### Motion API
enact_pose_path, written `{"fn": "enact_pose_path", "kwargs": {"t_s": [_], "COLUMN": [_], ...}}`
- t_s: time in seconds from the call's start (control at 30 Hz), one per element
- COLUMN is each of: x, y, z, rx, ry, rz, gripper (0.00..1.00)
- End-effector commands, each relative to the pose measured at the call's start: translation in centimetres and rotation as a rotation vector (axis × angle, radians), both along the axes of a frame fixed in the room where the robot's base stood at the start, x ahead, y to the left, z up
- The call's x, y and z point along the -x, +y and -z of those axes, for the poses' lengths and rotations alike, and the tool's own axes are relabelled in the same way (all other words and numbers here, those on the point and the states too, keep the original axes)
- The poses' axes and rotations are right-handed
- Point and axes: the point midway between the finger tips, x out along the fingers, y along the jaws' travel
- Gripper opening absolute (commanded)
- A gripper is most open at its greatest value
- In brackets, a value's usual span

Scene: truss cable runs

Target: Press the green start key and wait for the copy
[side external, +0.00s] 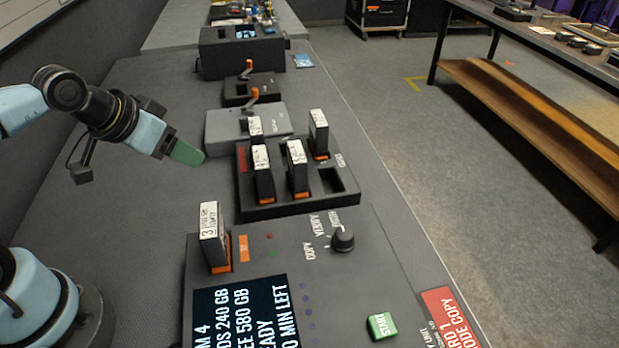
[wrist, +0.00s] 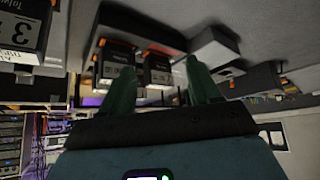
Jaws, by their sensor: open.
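The green START key (side external: 381,326) is on the dark copy unit's panel (side external: 345,285), at the bottom of the side view. A screen (side external: 240,312) shows white text, partly cut off, including "580 GB" and "MIN LEFT". A cartridge labelled 3 (side external: 213,237) stands upright in the unit's slot; it also shows in the wrist view (wrist: 22,35). A dial (side external: 342,240) sits beside the words COPY and VERIFY; its exact setting is unclear. My gripper (side external: 188,153) is at upper left, above the bench and well away from the key. Its green fingers (wrist: 162,85) are apart, with nothing between them.
A black rack (side external: 290,203) beyond the unit holds several upright cartridges and has an empty slot (side external: 331,180). A grey box with a lever (side external: 222,125) and more devices stand farther back. The bench left of the rack is clear.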

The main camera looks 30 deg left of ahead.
Motion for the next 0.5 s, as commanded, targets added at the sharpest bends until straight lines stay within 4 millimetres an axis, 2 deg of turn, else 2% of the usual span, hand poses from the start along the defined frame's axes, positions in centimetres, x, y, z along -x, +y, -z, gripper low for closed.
{"fn": "enact_pose_path", "kwargs": {"t_s": [0.07, 0.4, 0.47, 0.5], "x": [0.00, 0.00, 0.00, 0.00], "y": [0.00, 0.00, 0.00, 0.00], "z": [0.00, 0.00, 0.00, 0.00], "rx": [0.000, 0.000, 0.000, 0.000], "ry": [0.000, 0.000, 0.000, 0.000], "rz": [0.000, 0.000, 0.000, 0.000], "gripper": [0.60, 0.08, 0.00, 0.00]}}
